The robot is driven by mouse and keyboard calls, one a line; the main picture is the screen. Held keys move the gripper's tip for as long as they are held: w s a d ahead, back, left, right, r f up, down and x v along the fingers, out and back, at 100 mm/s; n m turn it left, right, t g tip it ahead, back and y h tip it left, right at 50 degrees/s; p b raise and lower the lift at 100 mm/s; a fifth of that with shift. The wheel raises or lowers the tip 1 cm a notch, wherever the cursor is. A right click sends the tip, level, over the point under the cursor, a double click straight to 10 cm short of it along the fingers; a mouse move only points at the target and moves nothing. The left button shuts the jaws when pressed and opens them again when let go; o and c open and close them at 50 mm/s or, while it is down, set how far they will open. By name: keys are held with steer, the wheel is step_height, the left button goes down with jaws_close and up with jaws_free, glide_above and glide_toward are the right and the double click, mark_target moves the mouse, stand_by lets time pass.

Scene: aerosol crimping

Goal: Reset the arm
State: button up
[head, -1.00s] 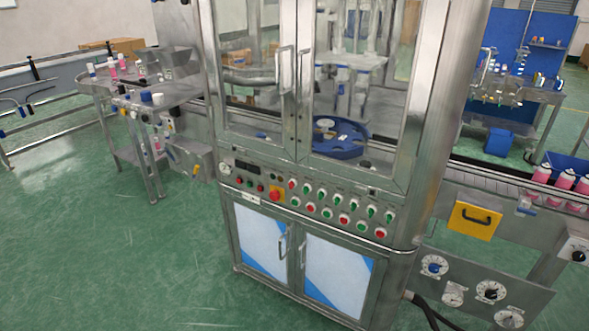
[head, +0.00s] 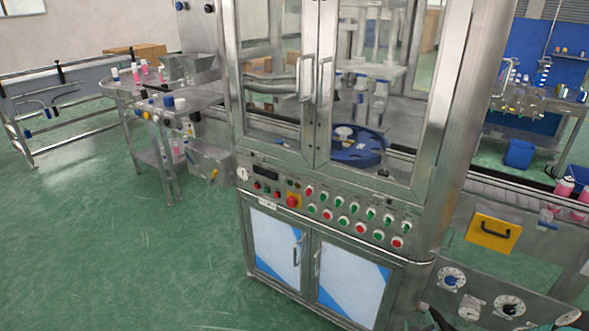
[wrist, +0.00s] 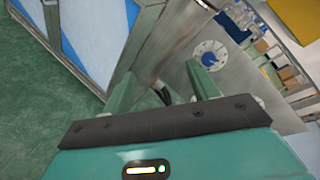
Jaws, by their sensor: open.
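My gripper (wrist: 162,90) shows in the wrist view with its two green fingers spread apart and nothing between them. Beyond the fingers are the machine's lower cabinet door (wrist: 95,30) and a metal panel with a dial (wrist: 209,53). In the head view the crimping machine (head: 330,232) stands upright in the middle, its glass doors shut. A blue round star wheel (head: 358,150) shows behind the glass. Only a small dark green piece, perhaps of my arm, shows at the bottom right corner of the head view; the gripper is not clearly seen there.
The control panel (head: 325,208) has several buttons and a red knob. A yellow plate with a black handle (head: 493,232) and pink cans (head: 564,188) are at the right. A metal table (head: 190,100) with bottles stands left. The green floor (head: 110,250) at front left is clear.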

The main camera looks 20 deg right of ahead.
steer(key=w+a+r+n+g+y, duration=0.1)
steer(key=w+a+r+n+g, duration=0.15)
steer(key=a+r+n, duration=0.4)
steer(key=w+a+r+n+g+y, duration=0.1)
steer(key=w+a+r+n+y, duration=0.15)
steer(key=r+n, duration=0.65)
steer(key=w+a+r+n+g, duration=0.25)
steer(key=a+r+n, duration=0.3)
steer(key=r, duration=0.55)
steer(key=s+a+r+n, duration=0.4)
steer(key=s+a+r, duration=0.2)
steer(key=a+r, duration=0.5)
steer(key=s+a+r+n+g+y, duration=0.1)
steer(key=s+a+r+n, duration=0.2)
steer(key=s+a, duration=0.2)
steer(key=s+a+r+n+y, duration=0.2)
steer(key=s+a+r+n, duration=0.1)
steer(key=s+a, duration=0.3)
steer(key=s+n, duration=0.1)
steer(key=s, duration=0.1)
steer(key=shift+s+a+r+g, duration=0.2)
steer(key=shift+s+r+g, duration=0.2)
steer(key=shift+c, duration=0.2)
steer(key=c, duration=0.5)
steer(key=shift+o, duration=0.2)
steer(key=shift+d, duration=0.15)
